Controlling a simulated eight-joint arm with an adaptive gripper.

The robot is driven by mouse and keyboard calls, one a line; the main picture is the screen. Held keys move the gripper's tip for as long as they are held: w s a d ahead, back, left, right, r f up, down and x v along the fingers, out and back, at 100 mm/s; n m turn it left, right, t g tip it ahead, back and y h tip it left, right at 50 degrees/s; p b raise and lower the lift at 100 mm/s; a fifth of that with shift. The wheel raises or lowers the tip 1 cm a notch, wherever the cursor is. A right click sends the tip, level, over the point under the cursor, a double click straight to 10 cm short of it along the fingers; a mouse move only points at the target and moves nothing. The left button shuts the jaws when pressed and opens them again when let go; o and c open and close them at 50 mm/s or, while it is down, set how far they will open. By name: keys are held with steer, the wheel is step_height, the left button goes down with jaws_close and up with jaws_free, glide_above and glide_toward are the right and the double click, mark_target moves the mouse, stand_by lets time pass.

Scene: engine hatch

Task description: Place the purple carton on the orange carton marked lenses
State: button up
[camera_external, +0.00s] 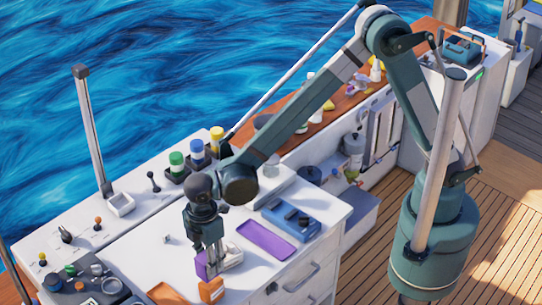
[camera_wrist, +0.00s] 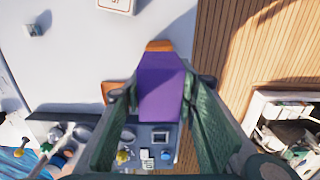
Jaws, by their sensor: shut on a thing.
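My gripper (camera_external: 210,262) points down over the white counter, shut on the purple carton (camera_external: 203,268). In the wrist view the purple carton (camera_wrist: 161,88) fills the space between the two fingers of my gripper (camera_wrist: 160,95). A small orange carton (camera_external: 211,290) stands just in front of it in the external view. A larger orange piece (camera_external: 165,295) lies to the left at the picture's lower edge. In the wrist view, orange shows beyond the purple carton (camera_wrist: 158,46) and beside the left finger (camera_wrist: 110,92). No lenses marking is readable, and I cannot tell the carton's height above the counter.
A flat purple tray (camera_external: 266,240) and a blue case (camera_external: 291,219) lie right of my gripper. A dark panel with knobs (camera_external: 85,285) is at the lower left. Several capped bottles (camera_external: 197,150) stand behind. The white counter (camera_external: 140,255) has free room left of my gripper.

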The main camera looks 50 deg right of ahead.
steer(key=shift+f, duration=1.65)
steer(key=shift+f, duration=0.2)
steer(key=o, duration=1)
steer(key=shift+c, duration=0.2)
steer(key=shift+r, duration=0.15)
step_height(320, 180, up, 12)
steer(key=shift+r, duration=0.1)
